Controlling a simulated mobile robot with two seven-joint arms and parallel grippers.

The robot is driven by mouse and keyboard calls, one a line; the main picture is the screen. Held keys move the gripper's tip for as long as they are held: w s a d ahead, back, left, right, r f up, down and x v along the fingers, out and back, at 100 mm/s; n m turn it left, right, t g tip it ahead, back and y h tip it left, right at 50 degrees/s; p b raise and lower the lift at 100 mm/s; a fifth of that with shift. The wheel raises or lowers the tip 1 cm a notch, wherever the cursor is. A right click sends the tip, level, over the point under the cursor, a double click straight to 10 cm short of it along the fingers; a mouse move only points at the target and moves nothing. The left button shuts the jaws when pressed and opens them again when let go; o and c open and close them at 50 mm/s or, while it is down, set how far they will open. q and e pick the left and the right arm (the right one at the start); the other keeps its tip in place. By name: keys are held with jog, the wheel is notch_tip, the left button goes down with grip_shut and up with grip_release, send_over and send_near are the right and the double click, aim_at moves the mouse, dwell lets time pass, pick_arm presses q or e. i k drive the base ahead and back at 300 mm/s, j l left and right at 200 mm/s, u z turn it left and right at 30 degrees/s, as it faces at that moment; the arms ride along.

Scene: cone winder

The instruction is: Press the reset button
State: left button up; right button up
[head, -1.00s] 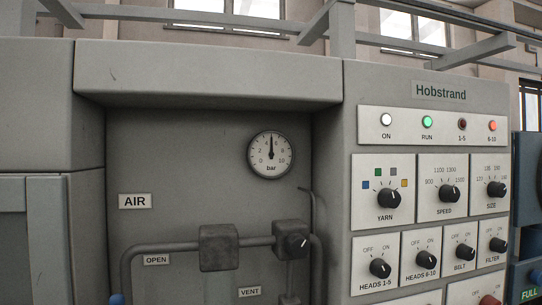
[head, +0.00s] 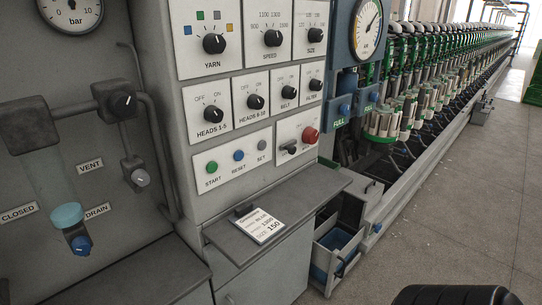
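The reset button is a small round blue button (head: 238,156) with the label RESET under it. It sits on a light plate (head: 225,183) low on the control panel, between the green START button (head: 212,167) and the grey SET button (head: 262,145). The button is unobstructed and nothing touches it. Neither gripper's fingers show in the head view. A dark rounded part at the bottom right edge looks like a piece of my own arm.
A shelf (head: 285,190) with a printed card (head: 261,225) juts out below the buttons. A red stop button (head: 311,135) and a dark switch are just right of them. Pipes and valves stand left. Open floor (head: 455,215) lies right, beside a long row of winding heads.

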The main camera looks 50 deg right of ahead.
aim_at(238, 155)
jog(key=z, duration=1.3)
